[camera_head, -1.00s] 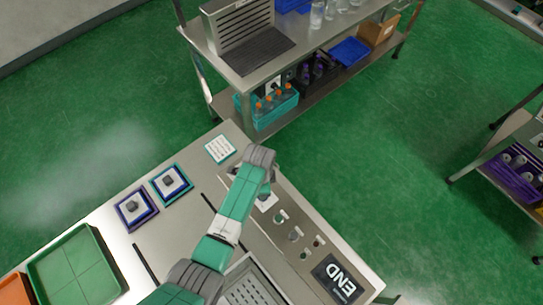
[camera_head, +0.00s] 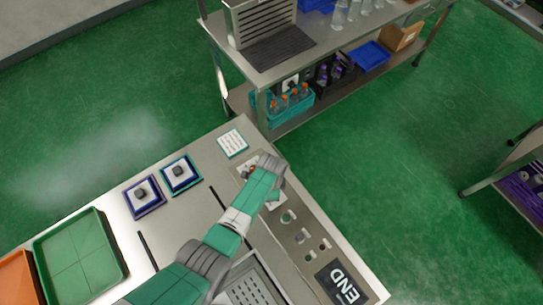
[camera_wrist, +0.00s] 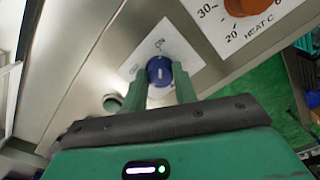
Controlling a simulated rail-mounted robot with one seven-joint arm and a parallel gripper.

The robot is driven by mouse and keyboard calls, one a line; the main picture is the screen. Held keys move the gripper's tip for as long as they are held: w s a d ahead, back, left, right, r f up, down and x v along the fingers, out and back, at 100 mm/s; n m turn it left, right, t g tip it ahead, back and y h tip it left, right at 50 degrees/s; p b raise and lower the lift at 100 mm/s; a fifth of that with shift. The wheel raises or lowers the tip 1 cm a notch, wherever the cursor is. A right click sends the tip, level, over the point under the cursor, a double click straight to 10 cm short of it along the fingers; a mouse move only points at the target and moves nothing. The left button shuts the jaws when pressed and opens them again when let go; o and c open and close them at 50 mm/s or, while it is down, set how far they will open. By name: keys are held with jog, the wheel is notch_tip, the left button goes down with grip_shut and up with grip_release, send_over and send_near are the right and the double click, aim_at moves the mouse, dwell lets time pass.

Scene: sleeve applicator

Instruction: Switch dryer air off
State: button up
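A blue round knob (camera_wrist: 159,71) with a pale mark on its face sits on a white label plate (camera_wrist: 181,43) of the metal control panel in the wrist view. My gripper (camera_wrist: 160,80) has its two green fingers on either side of this knob, close against its edges, and appears shut on it. Most of the plate's lettering is unreadable. In the head view my wrist covers the knob and fingers above the far end of the control strip (camera_head: 318,262).
An orange dial marked HEAT C (camera_wrist: 243,5) is at upper right in the wrist view. A small green-rimmed round part (camera_wrist: 113,103) lies left of the fingers. In the head view an END plate (camera_head: 343,284) and several controls share the strip. A green tray (camera_head: 80,254) is at left.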

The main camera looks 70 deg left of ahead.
jog(key=shift+n, duration=0.3)
jog(key=n, duration=0.8)
jog(key=shift+n, duration=0.3)
jog(key=n, duration=0.8)
jog(key=shift+n, duration=0.5)
jog(key=o, duration=1)
